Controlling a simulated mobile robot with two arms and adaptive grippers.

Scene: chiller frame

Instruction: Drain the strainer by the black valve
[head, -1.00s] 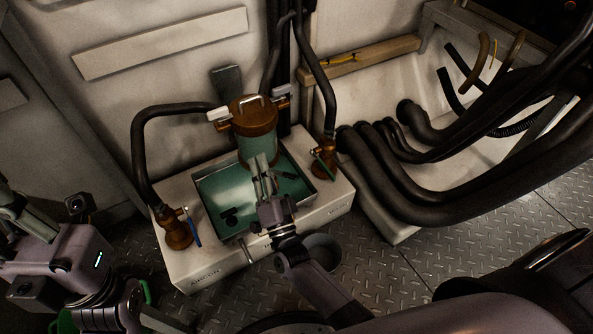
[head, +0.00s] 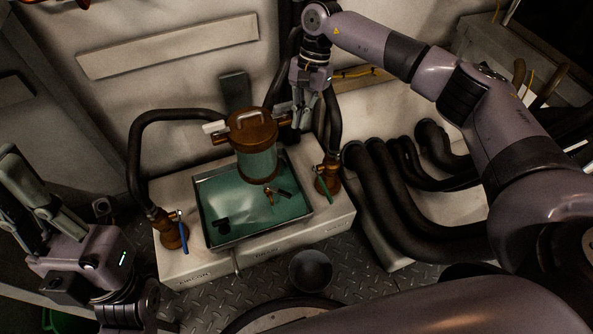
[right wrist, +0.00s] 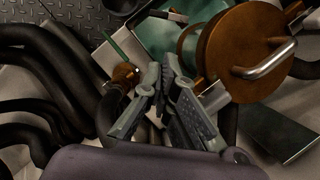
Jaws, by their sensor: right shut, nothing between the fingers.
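The strainer (head: 257,163) has a brown lid with a metal bar handle and a clear greenish body. It stands over a teal-lined tray (head: 207,222). A small brass fitting (head: 269,196) with a dark lever (head: 284,193) beside it shows below the body; it looks like the black valve, but its setting is too small to tell. My right gripper (head: 301,122) is shut and empty, pointing down at the right of the lid. In the right wrist view its tips (right wrist: 166,75) are beside the lid (right wrist: 243,50). My left gripper (head: 32,195) is at the far left, fingers apart and empty.
A blue-handled valve (head: 174,233) stands left of the tray and a green-handled valve (head: 327,180) right of it, both with black hoses. Thick black pipes (head: 385,200) fill the right side. A dark round cup (head: 310,268) is on the floor in front.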

